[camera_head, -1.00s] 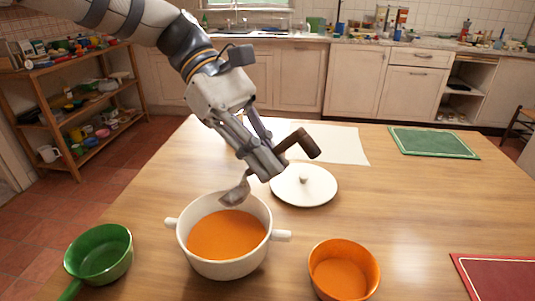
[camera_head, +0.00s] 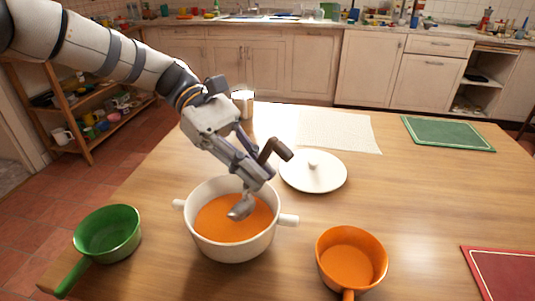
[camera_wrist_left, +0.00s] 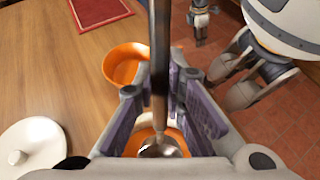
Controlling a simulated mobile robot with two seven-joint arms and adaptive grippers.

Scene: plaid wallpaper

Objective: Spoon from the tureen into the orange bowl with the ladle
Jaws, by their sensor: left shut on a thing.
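The white tureen (camera_head: 232,248) stands on the table, filled with orange soup (camera_head: 215,222). My left gripper (camera_head: 262,180) is above its far right rim, shut on the ladle (camera_head: 241,209). The ladle's brown hooked handle sticks up beyond the fingers. Its metal bowl hangs inside the tureen's opening at the soup; I cannot tell how deep. In the left wrist view the ladle (camera_wrist_left: 159,75) runs between the fingers, its bowl partly hidden. The orange bowl (camera_head: 351,262) stands right of the tureen, with orange inside. My right gripper (camera_wrist_left: 201,18) seems to show small in the left wrist view.
A white lid (camera_head: 313,172) lies behind the tureen. A green saucepan (camera_head: 106,233) stands left. A metal can (camera_head: 243,103), a pale sheet (camera_head: 340,131) and a green mat (camera_head: 448,134) are at the back. A red mat (camera_head: 503,272) lies right. The centre right of the table is clear.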

